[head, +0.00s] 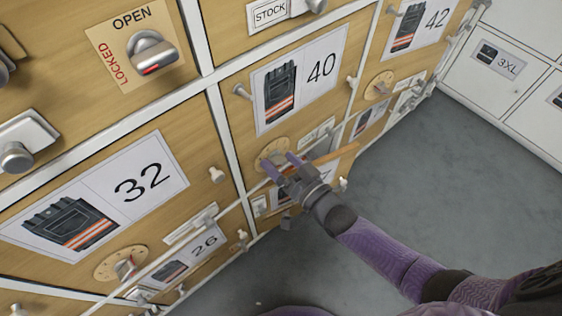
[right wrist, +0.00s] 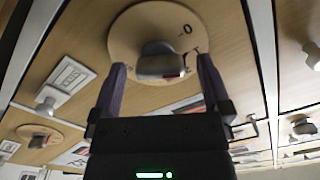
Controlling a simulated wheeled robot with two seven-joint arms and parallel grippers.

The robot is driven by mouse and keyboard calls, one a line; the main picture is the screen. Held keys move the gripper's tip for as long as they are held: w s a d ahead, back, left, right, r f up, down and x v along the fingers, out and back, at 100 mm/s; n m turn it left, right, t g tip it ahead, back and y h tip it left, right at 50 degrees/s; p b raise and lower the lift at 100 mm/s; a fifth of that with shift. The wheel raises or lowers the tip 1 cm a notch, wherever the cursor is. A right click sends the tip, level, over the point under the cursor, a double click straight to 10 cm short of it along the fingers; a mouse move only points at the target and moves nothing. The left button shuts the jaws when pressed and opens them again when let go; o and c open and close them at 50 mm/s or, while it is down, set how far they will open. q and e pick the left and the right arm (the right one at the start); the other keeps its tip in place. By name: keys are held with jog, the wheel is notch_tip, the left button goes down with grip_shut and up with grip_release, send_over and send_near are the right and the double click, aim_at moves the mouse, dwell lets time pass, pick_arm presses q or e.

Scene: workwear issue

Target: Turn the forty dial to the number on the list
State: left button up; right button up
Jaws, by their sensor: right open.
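The forty door has a white label (head: 320,70) with black trousers and the number 40. Below the label is the forty dial (head: 270,148), a round wooden disc, partly covered by my fingers in the head view. My right gripper (head: 281,168) is at this dial with its purple fingers apart. In the right wrist view the dial disc (right wrist: 150,25) fills the top middle, with its grey knob (right wrist: 160,62) between the two open fingers (right wrist: 161,70). I cannot tell whether they touch the knob. A 0 shows on the disc; the setting is unclear. No list is visible. My left gripper is out of view.
The 32 door (head: 85,195) with its own dial (head: 120,263) is at the left, and the 42 dial (head: 379,85) is at the right. A latch (head: 152,50) marked OPEN and LOCKED is above. Several small knobs stick out. Grey floor (head: 440,170) is clear.

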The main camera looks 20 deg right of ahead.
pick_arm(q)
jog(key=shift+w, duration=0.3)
pick_arm(e)
jog(key=shift+w+a, duration=0.1)
jog(key=shift+w, duration=0.05)
jog(key=shift+c, duration=0.3)
jog(key=c, duration=1.2)
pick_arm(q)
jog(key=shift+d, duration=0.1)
pick_arm(e)
jog(key=shift+m, duration=0.4)
jog(key=m, duration=0.4)
jog(key=shift+m, duration=1.2)
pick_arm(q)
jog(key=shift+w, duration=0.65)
pick_arm(e)
jog(key=shift+m, duration=0.3)
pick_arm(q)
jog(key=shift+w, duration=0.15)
